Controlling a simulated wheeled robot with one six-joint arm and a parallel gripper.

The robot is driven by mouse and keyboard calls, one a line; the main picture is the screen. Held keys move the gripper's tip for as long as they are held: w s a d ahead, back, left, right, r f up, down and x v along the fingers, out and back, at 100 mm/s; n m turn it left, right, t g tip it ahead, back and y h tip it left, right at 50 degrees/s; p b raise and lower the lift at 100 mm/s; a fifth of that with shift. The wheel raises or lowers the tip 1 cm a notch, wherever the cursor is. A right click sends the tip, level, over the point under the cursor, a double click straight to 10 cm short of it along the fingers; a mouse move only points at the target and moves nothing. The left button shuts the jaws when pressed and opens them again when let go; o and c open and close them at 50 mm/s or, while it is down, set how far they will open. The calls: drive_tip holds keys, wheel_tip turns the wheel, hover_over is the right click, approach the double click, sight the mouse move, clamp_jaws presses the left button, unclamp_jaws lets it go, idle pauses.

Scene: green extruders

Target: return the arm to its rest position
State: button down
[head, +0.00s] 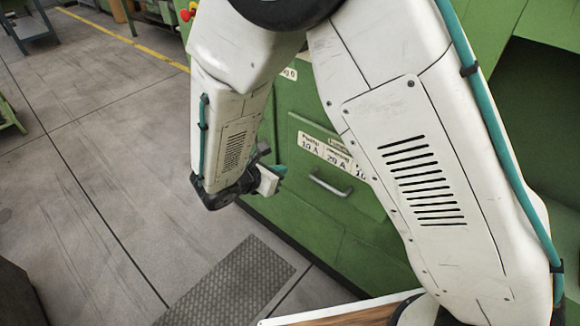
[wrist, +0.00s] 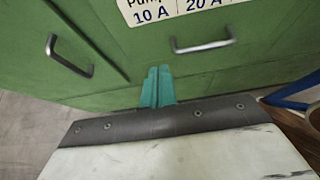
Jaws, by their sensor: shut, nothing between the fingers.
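My white arm bends up and over in the head view, with its forearm hanging down at the centre left. My gripper (head: 279,171) is at the lower end of the forearm, partly hidden behind the wrist parts, close in front of a green cabinet (head: 290,215). In the wrist view, the two teal fingers of my gripper (wrist: 157,84) lie side by side, shut with nothing between them. They point toward the green cabinet front. I cannot tell the exact gap to it.
The cabinet has a metal drawer handle (head: 330,184) and a white label strip (head: 325,152). A second handle (wrist: 69,56) shows in the wrist view. A ribbed floor plate (head: 232,283) lies on the grey floor. Open floor (head: 100,170) extends left.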

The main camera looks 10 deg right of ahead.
drive_tip(key=s+d+r+m+g+y, duration=0.3)
drive_tip(key=s+d+r+m+y, duration=0.1)
drive_tip(key=s+d+r+m, duration=0.6)
drive_tip(key=s+d+r+m+g+y, duration=0.3)
drive_tip(key=s+d+r+m+y, duration=0.2)
drive_tip(key=s+d+r+m, duration=0.5)
drive_tip(key=s+r+m, duration=0.4)
drive_tip(key=s+m, duration=0.2)
drive_tip(key=shift+d, duration=0.25)
drive_tip(key=shift+a, duration=0.1)
